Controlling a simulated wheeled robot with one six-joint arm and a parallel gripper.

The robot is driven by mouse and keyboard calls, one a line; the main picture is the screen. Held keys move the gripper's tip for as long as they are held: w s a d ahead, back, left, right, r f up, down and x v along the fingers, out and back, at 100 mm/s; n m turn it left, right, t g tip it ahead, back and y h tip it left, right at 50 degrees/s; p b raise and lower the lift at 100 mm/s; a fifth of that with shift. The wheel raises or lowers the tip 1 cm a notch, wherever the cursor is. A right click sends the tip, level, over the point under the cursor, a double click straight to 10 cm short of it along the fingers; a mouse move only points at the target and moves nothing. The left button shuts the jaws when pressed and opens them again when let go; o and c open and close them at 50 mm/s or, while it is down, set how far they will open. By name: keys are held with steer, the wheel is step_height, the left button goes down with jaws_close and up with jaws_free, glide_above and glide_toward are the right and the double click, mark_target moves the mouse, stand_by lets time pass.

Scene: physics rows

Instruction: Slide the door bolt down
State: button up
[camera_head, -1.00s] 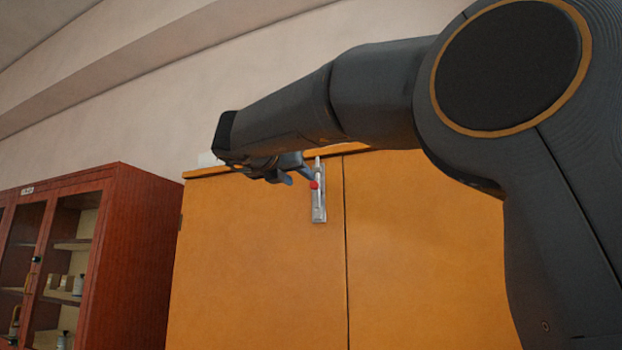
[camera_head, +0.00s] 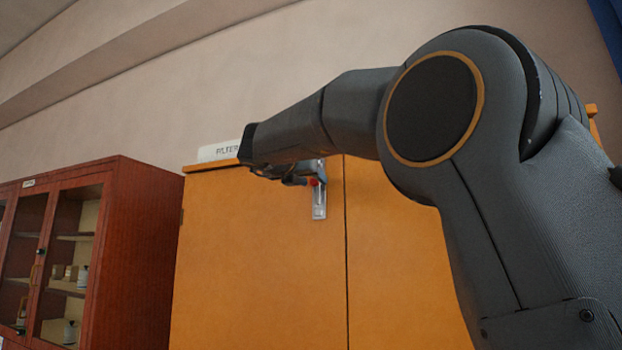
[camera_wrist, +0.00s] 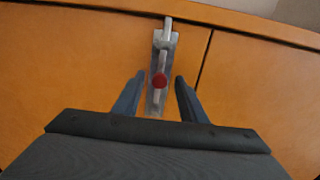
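The door bolt (camera_head: 319,205) is a grey metal plate and rod near the top of the orange cabinet's left door. In the wrist view the bolt (camera_wrist: 164,42) stands upright, its rod rising past the door's top edge. Its red knob (camera_wrist: 159,80) sits between my gripper's fingers (camera_wrist: 157,95), with a visible gap on each side. My gripper is open. In the head view the gripper (camera_head: 312,180) is at the bolt and hides its upper part; the red knob (camera_head: 315,182) partly shows beside the fingers.
The orange cabinet (camera_head: 250,260) has two closed doors with a dark seam right of the bolt. A white labelled box (camera_head: 220,151) sits on top. A red-brown glass-fronted cabinet (camera_head: 135,250) stands at the left.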

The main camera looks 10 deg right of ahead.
mark_target(311, 194)
jaws_close()
steer(key=shift+f, duration=0.1)
step_height(311, 194, down, 4)
steer(key=b, duration=0.4)
jaws_free()
steer(key=b+v, duration=0.3)
steer(key=v, duration=0.5)
steer(key=shift+w, duration=0.1)
stand_by(0.6)
